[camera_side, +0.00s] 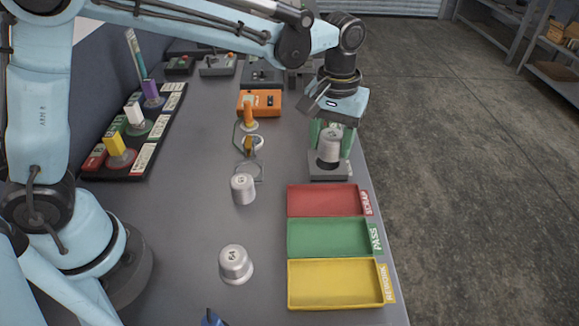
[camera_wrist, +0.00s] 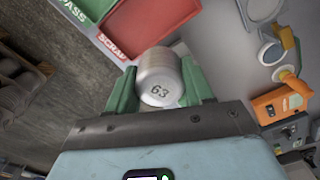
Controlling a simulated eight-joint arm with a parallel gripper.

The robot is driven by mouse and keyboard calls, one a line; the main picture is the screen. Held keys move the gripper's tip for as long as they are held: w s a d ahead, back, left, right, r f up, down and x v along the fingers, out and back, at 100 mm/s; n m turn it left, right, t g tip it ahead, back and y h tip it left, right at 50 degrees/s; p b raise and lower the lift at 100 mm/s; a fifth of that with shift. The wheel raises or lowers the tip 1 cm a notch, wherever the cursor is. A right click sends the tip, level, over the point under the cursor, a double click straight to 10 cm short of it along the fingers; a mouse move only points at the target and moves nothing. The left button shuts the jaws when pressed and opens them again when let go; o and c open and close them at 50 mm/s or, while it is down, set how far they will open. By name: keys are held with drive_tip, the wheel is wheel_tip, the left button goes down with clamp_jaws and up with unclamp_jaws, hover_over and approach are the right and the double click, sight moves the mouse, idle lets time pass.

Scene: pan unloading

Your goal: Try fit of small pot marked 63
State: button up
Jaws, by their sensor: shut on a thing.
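My gripper (camera_side: 331,140) is shut on a small silver pot marked 63 (camera_wrist: 160,88), its green fingers on either side of it. In the side view the held pot (camera_side: 330,148) is upright, just above or at a dark grey fixture (camera_side: 328,174) at the table's right edge. I cannot tell whether the pot touches the fixture or sits in it.
Red SCRAP (camera_side: 322,201), green PASS (camera_side: 328,237) and yellow tray (camera_side: 334,283) stand in front of the fixture. Two other silver pots (camera_side: 243,189) (camera_side: 235,264) stand to the left. An orange device (camera_side: 260,103) and wire stand (camera_side: 248,158) are behind. Bare table lies mid-left.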

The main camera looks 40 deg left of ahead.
drive_tip(key=shift+n, duration=0.5)
drive_tip(key=w+a+f, duration=0.2)
drive_tip(key=w, duration=0.1)
drive_tip(key=w+a+f, duration=0.1)
drive_tip(key=w, duration=0.1)
drive_tip(key=shift+a, duration=0.35)
drive_tip(key=shift+f, duration=2.05)
drive_tip(key=shift+f, duration=0.6)
drive_tip(key=o, duration=1.1)
drive_tip(key=shift+o, duration=0.2)
wheel_tip(320, 180, up, 12)
